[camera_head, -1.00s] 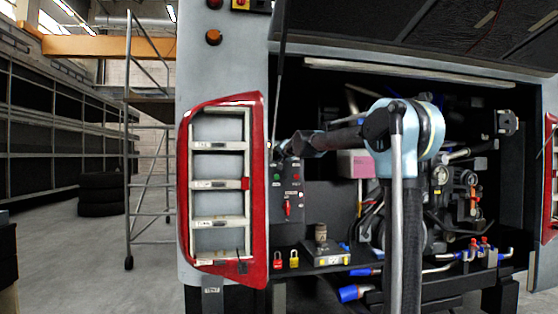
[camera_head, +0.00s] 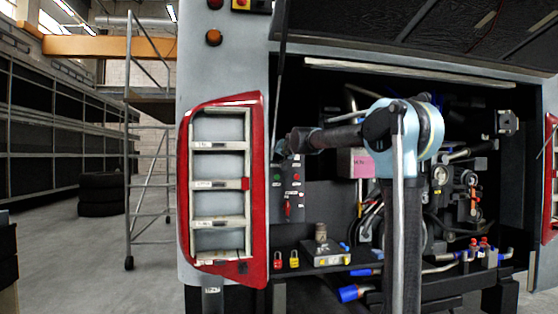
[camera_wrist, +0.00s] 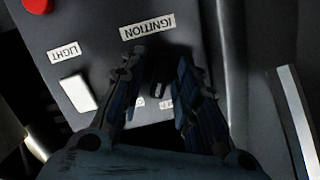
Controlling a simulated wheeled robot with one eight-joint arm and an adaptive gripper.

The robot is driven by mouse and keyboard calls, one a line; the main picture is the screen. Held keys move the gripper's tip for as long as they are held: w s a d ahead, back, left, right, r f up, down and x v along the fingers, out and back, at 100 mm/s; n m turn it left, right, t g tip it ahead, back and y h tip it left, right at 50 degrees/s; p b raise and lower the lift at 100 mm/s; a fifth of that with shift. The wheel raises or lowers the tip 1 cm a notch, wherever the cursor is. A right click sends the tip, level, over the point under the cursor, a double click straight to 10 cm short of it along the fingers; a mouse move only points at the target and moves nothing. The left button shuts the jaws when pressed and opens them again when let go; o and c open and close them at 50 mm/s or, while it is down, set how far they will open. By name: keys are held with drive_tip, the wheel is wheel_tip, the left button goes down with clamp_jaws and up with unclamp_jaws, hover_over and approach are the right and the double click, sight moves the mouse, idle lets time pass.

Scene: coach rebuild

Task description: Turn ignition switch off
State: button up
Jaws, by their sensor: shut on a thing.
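The ignition switch (camera_wrist: 161,86) is a dark knob on the grey control panel, below an upside-down IGNITION label (camera_wrist: 148,27) in the wrist view. My gripper (camera_wrist: 158,68) has one finger on each side of the knob and is shut on it. The fingers cover much of the switch, so its exact position is hard to read. In the head view my gripper (camera_head: 280,151) is at the top of the control panel (camera_head: 291,212), where it hides the ignition switch.
A white LIGHT switch (camera_wrist: 77,93) sits beside the ignition switch, and a red button (camera_wrist: 38,5) is at the panel corner. A red rotary switch (camera_head: 287,209) is lower on the panel. Red and yellow padlocks (camera_head: 286,261) stand below. Hoses and machinery fill the bay's right.

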drive_tip(key=shift+n+h, duration=0.8)
drive_tip(key=shift+n, duration=1.4)
drive_tip(key=o, duration=0.7)
drive_tip(key=shift+o, duration=0.2)
drive_tip(key=shift+s, duration=0.1)
drive_tip(key=f+v, duration=0.1)
drive_tip(key=v, duration=0.7)
drive_tip(key=shift+s+d+f, duration=0.2)
drive_tip(key=shift+s+f, duration=0.1)
drive_tip(key=shift+s, duration=0.15)
